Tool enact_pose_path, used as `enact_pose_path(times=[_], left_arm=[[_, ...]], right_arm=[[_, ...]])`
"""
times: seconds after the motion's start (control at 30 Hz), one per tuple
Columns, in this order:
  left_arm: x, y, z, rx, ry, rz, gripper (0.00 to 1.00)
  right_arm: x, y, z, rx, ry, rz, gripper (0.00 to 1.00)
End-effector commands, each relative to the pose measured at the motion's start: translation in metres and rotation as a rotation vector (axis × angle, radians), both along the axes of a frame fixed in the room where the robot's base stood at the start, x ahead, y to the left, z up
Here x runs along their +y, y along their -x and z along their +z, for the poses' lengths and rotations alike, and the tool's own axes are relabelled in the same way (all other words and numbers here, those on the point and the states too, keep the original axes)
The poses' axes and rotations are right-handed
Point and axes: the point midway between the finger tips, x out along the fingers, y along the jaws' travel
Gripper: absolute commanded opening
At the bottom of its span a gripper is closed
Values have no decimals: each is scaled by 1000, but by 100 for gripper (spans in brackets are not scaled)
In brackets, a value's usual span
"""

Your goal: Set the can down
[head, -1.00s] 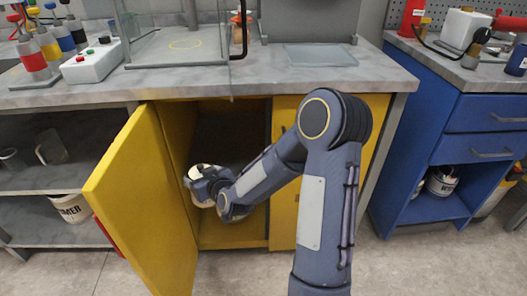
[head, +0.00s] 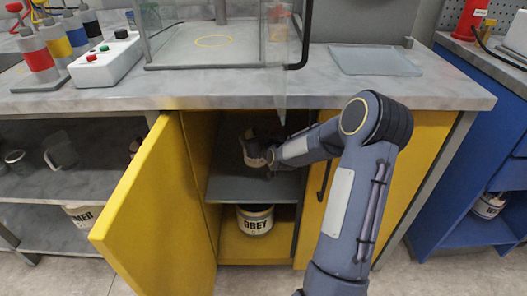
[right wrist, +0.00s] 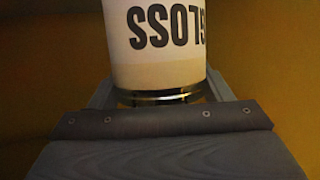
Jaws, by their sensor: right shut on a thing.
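My right gripper (head: 262,150) reaches through the open yellow cabinet door and is shut on a can (head: 252,157). The can is at the upper shelf (head: 250,186) inside the cabinet, partly hidden by the gripper. I cannot tell whether its base touches the shelf. In the right wrist view the can (right wrist: 155,45) is pale, with dark lettering, partly cut off, ending in "LOSS" and upside down. The gripper (right wrist: 160,95) has one finger on each side of it. My left gripper is not in view.
A can marked GREY (head: 255,221) stands on the cabinet floor below the shelf. The yellow door (head: 150,205) stands open at the left. The grey worktop (head: 240,95) overhangs the opening. The shelf's front part is clear.

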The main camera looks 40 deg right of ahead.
Motion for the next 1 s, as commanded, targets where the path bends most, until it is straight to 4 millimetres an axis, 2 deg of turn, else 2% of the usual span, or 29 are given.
enact_pose_path(times=[0.03, 0.27, 0.43, 0.87, 0.9, 1.0], left_arm=[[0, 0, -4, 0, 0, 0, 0], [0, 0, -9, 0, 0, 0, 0], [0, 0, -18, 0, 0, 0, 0], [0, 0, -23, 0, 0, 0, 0], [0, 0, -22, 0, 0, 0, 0], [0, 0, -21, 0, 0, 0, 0]], right_arm=[[0, 0, -8, -3, 0, -1, 8], [0, 0, -25, -3, 0, -1, 8], [0, 0, -49, -3, 1, 0, 8], [0, -1, -55, -5, 4, 0, 8], [0, 0, -55, -2, 1, 0, 75], [0, 0, -55, -2, 1, 0, 88]])
